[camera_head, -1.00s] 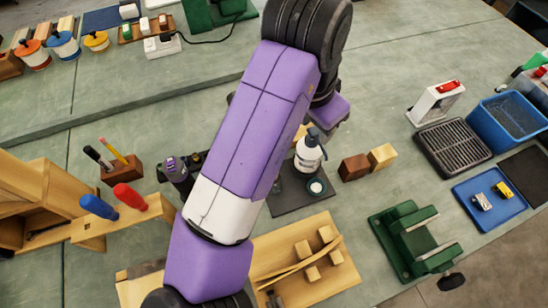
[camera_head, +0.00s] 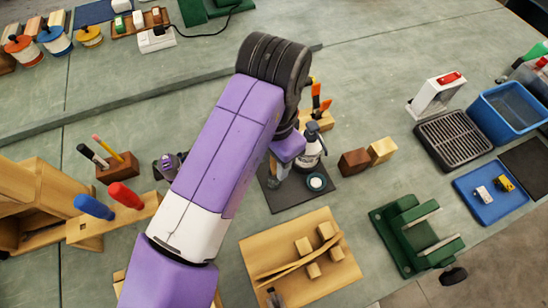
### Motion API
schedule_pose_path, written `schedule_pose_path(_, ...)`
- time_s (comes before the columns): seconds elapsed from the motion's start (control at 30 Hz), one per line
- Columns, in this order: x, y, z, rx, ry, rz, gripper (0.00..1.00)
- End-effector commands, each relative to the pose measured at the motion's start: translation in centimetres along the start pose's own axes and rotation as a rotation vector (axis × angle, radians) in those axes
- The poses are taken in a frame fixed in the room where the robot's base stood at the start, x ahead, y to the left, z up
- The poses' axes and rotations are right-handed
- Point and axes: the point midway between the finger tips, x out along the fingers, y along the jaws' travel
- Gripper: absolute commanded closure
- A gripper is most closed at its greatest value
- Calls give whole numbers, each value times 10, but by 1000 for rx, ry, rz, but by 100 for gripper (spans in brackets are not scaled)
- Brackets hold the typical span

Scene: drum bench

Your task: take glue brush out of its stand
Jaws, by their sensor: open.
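I cannot make out a glue brush or its stand for certain. A white bottle with a dark pump top (camera_head: 311,152) stands on a dark mat (camera_head: 290,205) near the middle of the bench. A small round pot (camera_head: 316,182) with a pale top is in front of it. My arm crosses the view, and its purple wrist part (camera_head: 288,148) is just left of the bottle.
Orange-handled tools in a wooden block (camera_head: 319,115) stand behind the bottle. Two wood blocks (camera_head: 368,157) sit to the right. A wooden board (camera_head: 300,258) and a green fixture (camera_head: 415,237) lie in front. A pen block (camera_head: 118,168) is at left.

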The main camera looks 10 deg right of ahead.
Motion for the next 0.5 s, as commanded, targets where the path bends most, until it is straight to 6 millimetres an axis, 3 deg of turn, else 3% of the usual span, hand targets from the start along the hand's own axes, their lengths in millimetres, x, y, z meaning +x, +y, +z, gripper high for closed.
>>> schedule_pose_path(0.27,5,0,0,0,1,-1,60)
schedule_pose_path(0.5,4,0,0,1,1,-1,100)
